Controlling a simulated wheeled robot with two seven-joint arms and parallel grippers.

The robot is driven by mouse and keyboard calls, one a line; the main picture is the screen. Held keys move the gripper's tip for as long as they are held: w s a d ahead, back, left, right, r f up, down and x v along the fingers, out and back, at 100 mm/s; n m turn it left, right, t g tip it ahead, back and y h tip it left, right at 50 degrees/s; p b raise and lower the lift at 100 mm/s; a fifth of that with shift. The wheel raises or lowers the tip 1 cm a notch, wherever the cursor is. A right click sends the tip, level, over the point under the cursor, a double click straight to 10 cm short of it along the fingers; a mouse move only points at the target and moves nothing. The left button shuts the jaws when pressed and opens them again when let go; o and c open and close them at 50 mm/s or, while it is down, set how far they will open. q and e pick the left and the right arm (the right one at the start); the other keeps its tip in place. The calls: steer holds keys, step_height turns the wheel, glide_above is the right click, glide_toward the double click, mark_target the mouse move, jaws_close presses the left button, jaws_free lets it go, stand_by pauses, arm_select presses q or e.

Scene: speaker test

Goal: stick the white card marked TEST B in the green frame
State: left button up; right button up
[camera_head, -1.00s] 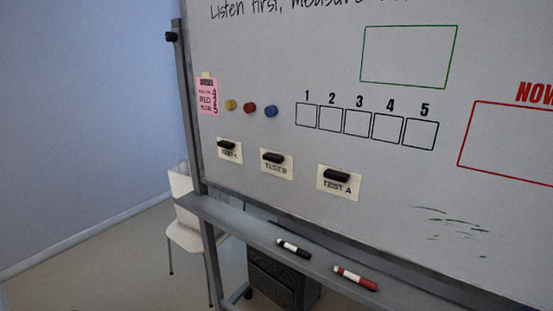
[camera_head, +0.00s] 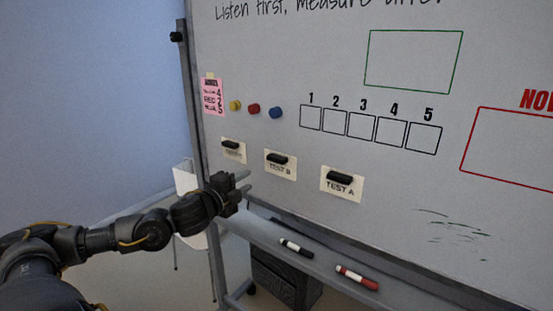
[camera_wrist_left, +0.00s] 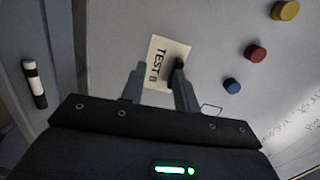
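The white TEST B card (camera_head: 280,171) hangs on the whiteboard under a black magnet (camera_head: 277,158), between the TEST C and TEST A cards. The empty green frame (camera_head: 413,62) is drawn at the upper right. My left gripper (camera_head: 246,181) is open and empty, below and left of the TEST B card. In the left wrist view the fingers (camera_wrist_left: 160,85) are apart, with a white card (camera_wrist_left: 157,66) and its black magnet beyond them. Its last letter is small and looks like B. My right gripper is in neither view.
The TEST C card (camera_head: 232,154) and TEST A card (camera_head: 342,188) hang on either side. Round magnets (camera_head: 253,109) and a pink note (camera_head: 213,98) are above. The tray below (camera_head: 325,264) holds a black marker (camera_head: 296,249) and a red marker (camera_head: 357,277).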

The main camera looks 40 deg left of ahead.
arm_select(q)
steer(key=m+h, duration=0.1)
steer(key=m, duration=0.1)
glide_toward(274, 160)
steer(key=s, duration=0.2)
steer(key=shift+t, duration=0.3)
steer(key=w+p, duration=0.1)
steer(key=w, duration=0.2)
steer(key=w+p, duration=0.1)
steer(key=w, duration=0.5)
steer(key=shift+f+p, duration=0.25)
steer(key=shift+p, duration=0.15)
steer(key=shift+w+a+f, duration=0.1)
steer(key=shift+w, duration=0.7)
steer(key=c, duration=0.6)
jaws_close()
